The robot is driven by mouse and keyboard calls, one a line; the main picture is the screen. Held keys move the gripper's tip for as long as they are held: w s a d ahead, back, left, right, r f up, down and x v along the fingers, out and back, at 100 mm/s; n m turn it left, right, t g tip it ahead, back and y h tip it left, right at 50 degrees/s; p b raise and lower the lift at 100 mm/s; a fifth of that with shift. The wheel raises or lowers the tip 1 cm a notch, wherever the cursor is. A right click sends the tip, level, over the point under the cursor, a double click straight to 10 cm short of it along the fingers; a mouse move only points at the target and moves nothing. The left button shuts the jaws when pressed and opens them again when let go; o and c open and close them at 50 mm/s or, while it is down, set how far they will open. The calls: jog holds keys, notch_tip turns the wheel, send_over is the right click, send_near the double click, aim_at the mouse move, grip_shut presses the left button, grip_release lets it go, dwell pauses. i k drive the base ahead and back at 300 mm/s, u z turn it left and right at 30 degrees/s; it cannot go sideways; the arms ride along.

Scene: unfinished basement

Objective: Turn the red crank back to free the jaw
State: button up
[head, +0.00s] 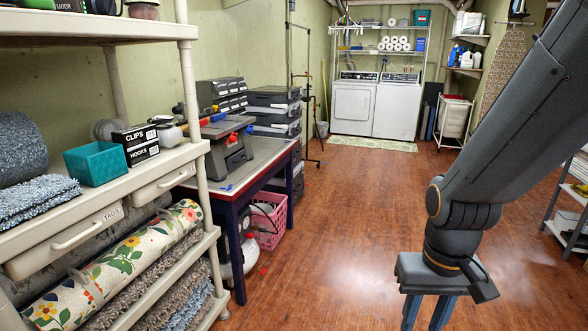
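A dark grey machine (228,148) stands on the grey-topped workbench (262,147) left of centre. A small red part (232,138) shows on its front; it may be the crank, but it is too small to tell its angle. I cannot make out a jaw or whether it holds anything. My gripper (428,314) hangs at the bottom right, over the floor and well apart from the bench. Its blue fingers run off the bottom edge, so their tips and opening are hidden.
A cream shelf unit (120,192) with rugs and boxes fills the left. A pink basket (268,222) sits under the bench. Stacked drawer units (272,110) stand at the bench's back. A grey shelf (568,212) stands at right. The middle wooden floor (345,220) is clear.

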aim_at(233, 138)
jog(key=u, duration=0.15)
jog(key=i, duration=1.95)
jog(key=u, duration=0.1)
